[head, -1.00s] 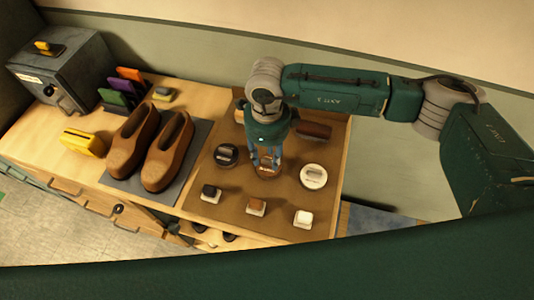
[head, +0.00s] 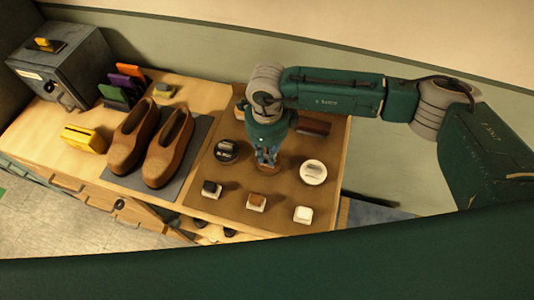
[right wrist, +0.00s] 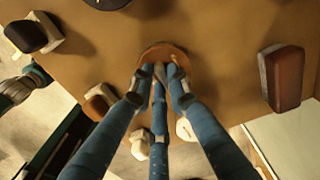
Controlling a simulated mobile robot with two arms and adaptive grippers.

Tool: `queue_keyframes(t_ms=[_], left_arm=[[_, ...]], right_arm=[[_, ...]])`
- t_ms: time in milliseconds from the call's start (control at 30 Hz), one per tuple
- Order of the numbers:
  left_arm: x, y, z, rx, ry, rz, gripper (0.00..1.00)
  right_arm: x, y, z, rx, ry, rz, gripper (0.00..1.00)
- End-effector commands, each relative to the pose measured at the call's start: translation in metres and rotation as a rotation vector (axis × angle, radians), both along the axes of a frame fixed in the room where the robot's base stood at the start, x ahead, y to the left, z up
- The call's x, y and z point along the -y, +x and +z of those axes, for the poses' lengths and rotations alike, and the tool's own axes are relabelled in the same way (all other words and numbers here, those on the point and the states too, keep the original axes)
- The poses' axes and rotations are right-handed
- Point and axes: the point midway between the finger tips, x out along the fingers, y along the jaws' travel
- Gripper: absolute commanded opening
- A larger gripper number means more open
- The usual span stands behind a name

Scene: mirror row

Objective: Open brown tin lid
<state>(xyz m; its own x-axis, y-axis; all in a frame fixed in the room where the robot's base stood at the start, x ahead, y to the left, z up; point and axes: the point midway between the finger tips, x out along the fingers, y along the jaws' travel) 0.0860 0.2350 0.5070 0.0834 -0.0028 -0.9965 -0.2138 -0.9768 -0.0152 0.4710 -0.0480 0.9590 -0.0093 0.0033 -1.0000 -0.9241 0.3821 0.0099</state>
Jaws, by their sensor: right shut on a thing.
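The brown tin (head: 269,174) stands on the brown mat between a black tin and a white tin. It also shows in the right wrist view (right wrist: 150,53), a round brown top partly covered by my fingers. My right gripper (head: 267,157) points down over it from above. In the right wrist view my right gripper (right wrist: 160,70) has its blue fingers drawn together at the middle of the lid. It is shut on the lid, though the fingers hide the grip itself. The lid looks to be on the tin.
The black tin (head: 227,151) and white tin (head: 313,172) flank it closely. Black (head: 211,189), brown (head: 256,202) and white (head: 303,215) small brushes stand in front; a long brown brush (head: 313,127) lies behind. Brown shoes (head: 168,148) stand left on a grey mat.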

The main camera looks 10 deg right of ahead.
Motion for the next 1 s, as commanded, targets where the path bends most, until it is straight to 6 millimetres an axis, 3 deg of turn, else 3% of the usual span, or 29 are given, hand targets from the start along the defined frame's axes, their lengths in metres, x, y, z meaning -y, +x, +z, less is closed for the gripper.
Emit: queue_keyframes(t_ms=[267,700,1000], left_arm=[[0.000,0.003,-0.028,0.005,0.000,0.000,0.40],[0.001,0.007,-0.098,0.010,-0.001,0.001,0.40],[0.001,0.007,-0.125,0.010,-0.001,0.001,0.40]], right_arm=[[0.002,0.007,0.000,-0.099,0.043,-0.005,0.00],[0.008,0.022,0.009,-0.398,0.170,-0.003,0.00],[0.011,0.029,0.015,-0.523,0.221,-0.001,0.00]])
